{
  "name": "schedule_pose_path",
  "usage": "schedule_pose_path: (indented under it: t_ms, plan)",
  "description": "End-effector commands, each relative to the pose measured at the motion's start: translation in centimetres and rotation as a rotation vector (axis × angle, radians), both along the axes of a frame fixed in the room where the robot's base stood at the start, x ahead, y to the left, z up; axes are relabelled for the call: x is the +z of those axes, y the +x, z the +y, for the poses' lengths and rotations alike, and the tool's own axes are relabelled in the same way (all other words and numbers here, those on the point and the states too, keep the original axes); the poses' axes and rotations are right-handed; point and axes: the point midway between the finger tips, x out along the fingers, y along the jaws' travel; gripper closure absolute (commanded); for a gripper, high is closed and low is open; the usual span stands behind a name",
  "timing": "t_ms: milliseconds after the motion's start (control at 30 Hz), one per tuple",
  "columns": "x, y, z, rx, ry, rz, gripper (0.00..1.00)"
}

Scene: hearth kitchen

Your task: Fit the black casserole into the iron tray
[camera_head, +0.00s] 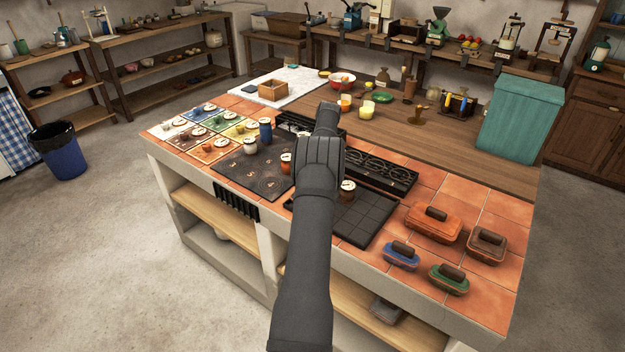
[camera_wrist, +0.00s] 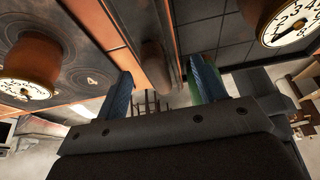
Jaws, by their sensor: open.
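My gripper (camera_wrist: 162,80) shows in the wrist view, open, with one finger on either side. A brownish rounded bar (camera_wrist: 154,64) that looks like a lid handle shows between the fingers, with gaps beside it. I cannot tell whether it belongs to the black casserole, which I cannot make out in the head view; my arm may hide it. A flat black tray with square cells (camera_head: 366,222) lies right of my arm. A long black tray with ring shapes (camera_head: 388,180) lies behind it. I cannot tell which of these is the iron tray.
An orange dish (camera_head: 428,227), a brown dish (camera_head: 487,245), a blue dish (camera_head: 401,258) and a green dish (camera_head: 449,283) with dark handles stand at right. A dark plate with marks (camera_head: 240,168) lies left. Dial-topped jars stand close by, one at left (camera_wrist: 30,72) and one at right (camera_wrist: 288,22).

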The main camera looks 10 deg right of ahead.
Motion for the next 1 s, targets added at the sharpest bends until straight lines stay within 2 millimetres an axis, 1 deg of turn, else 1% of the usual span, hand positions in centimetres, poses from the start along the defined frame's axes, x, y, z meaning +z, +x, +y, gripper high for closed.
schedule_pose_path:
  t_ms: [33,200,433,600,1000]
  plan:
    - [0.8,0.3,-0.3,-0.001,-0.001,-0.003,0.36]
    - [3.1,1.0,-1.0,0.000,-0.001,-0.004,0.36]
    - [4.8,1.5,-1.4,0.000,0.001,-0.001,0.36]
    - [5.4,1.6,-1.6,0.000,0.000,0.000,0.36]
    - [5.4,1.6,-1.6,0.000,0.000,0.000,0.36]
